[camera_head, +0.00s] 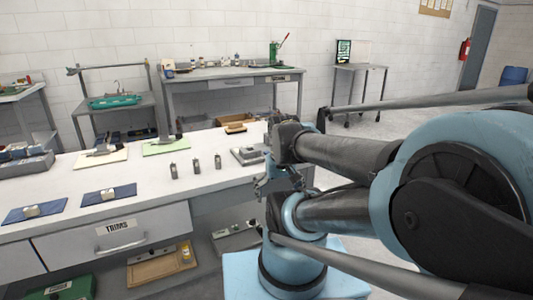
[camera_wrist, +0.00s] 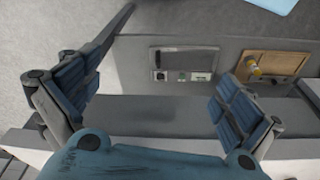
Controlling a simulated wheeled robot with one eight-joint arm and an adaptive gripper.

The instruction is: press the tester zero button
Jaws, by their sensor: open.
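My gripper (camera_head: 268,184) is open and empty, beside the right end of the white workbench (camera_head: 140,185). In the wrist view my gripper (camera_wrist: 158,88) has its two padded fingers spread wide. Between and beyond them is a grey unit (camera_wrist: 184,64) with a dark window and a light strip bearing small round controls, one greenish. It also shows low under the bench in the head view (camera_head: 237,237). A grey device (camera_head: 248,154) lies on the bench top near my gripper. I cannot tell which one is the tester, and no zero label is readable.
A wooden tray (camera_head: 160,266) with a yellow item lies beside the low grey unit; the tray also shows in the wrist view (camera_wrist: 275,66). Several small grey parts (camera_head: 196,164) stand on the bench. The bench edge crosses below my fingers. A drawer marked TRIMS (camera_head: 120,232) is closed.

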